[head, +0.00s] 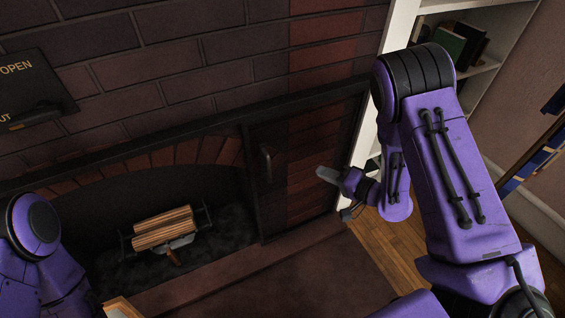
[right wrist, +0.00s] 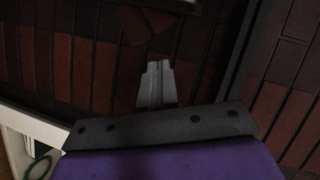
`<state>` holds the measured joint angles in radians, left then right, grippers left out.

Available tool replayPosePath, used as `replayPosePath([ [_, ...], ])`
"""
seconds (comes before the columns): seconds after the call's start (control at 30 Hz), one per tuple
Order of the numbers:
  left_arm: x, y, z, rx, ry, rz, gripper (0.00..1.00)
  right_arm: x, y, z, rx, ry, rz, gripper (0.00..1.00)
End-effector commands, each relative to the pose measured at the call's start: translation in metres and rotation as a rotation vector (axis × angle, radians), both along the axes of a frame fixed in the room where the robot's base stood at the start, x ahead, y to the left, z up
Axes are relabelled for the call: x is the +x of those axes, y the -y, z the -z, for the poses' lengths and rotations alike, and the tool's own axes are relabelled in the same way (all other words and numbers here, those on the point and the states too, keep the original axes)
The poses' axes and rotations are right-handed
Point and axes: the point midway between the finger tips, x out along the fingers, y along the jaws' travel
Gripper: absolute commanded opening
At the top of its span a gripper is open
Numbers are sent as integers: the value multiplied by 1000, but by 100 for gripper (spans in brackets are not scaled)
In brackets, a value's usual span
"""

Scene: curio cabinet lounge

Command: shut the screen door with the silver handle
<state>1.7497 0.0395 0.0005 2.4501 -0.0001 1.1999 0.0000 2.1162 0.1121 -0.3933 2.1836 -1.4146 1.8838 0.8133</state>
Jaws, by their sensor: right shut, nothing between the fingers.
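A dark-framed screen door (head: 253,195) stands at the right side of the fireplace opening, with brick showing through or behind it. A small grey handle (head: 266,163) sits upright near its left edge; its colour is dull in this light. The left part of the opening is uncovered. My right gripper (head: 328,175) is to the right of the handle, apart from it, in front of the panel's right part. Its fingers are together and empty, as the right wrist view (right wrist: 156,86) also shows. My left gripper is not in view.
Logs (head: 163,228) lie on a grate inside the fireplace. A black sign (head: 35,85) hangs on the brick wall at the upper left. A white bookshelf (head: 400,22) stands to the right, close to my right arm.

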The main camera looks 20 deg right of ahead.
Motion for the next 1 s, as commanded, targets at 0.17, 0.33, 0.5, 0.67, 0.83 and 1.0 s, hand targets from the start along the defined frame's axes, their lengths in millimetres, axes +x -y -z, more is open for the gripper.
replayPosePath([
  [0.17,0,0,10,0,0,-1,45,4,3,-34,186,6,-126,0],
  [0.33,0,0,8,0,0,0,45,12,-5,-38,211,-5,-149,0],
  [0.5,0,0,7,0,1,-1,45,38,-26,-33,210,-6,-149,0],
  [0.67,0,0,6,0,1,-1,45,66,-48,-28,207,-5,-149,0],
  [0.83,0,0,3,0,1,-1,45,82,-73,-23,211,-7,-147,0],
  [1.0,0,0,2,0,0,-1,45,84,-92,-19,210,-5,-145,0],
])
